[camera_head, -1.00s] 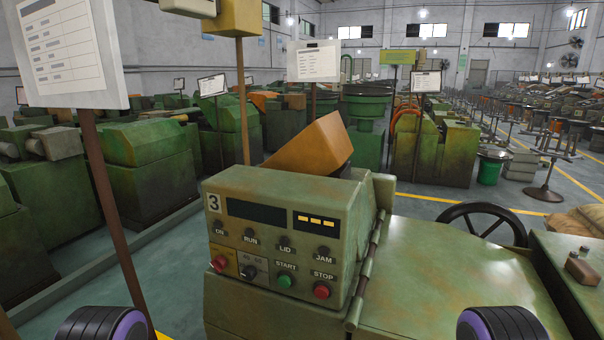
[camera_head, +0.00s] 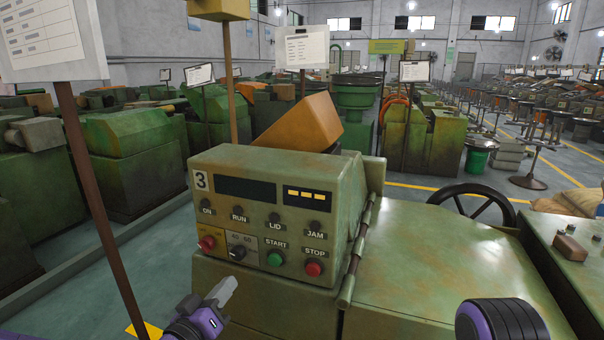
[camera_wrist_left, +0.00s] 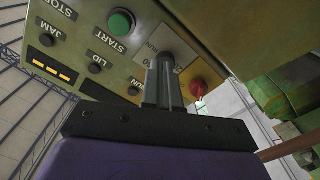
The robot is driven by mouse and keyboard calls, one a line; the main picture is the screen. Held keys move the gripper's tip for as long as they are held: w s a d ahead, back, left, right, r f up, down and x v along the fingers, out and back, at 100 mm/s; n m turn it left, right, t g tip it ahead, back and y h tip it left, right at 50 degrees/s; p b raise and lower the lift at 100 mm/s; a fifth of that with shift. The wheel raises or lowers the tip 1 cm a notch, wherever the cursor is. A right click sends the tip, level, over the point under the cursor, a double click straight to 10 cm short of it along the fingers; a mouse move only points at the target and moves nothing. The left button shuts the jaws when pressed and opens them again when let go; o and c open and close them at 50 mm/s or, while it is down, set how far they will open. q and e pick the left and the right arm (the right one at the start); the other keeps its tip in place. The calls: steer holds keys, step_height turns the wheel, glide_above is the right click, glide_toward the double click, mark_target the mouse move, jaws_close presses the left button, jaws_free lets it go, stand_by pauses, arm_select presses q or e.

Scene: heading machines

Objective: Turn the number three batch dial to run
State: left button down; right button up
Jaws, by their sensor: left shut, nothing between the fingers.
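The green machine marked 3 (camera_head: 201,181) stands in front of me with its control panel facing me. Its black batch dial (camera_head: 237,253) sits on a grey plate, between a red knob on a yellow plate (camera_head: 207,243) and the green START button (camera_head: 276,259). My left gripper (camera_head: 230,285) is below and slightly left of the dial, apart from it in the head view. Its fingers are shut and empty. In the left wrist view the fingers (camera_wrist_left: 165,75) point at the dial's plate and hide much of it; the dial's setting is unclear. My right gripper is out of view.
The red STOP button (camera_head: 313,268) is right of START. Small black indicators and a display (camera_head: 245,189) are above. A sign post (camera_head: 100,200) stands left of the machine. The machine's broad lid (camera_head: 430,255) lies right of the panel, with a handwheel (camera_head: 475,200) behind.

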mark_target(239, 252)
arm_select(q)
steer(key=b+x, duration=0.1)
steer(key=x, duration=0.4)
steer(key=shift+w+d+f, duration=0.15)
steer(key=shift+w, duration=0.15)
steer(key=shift+r, duration=0.3)
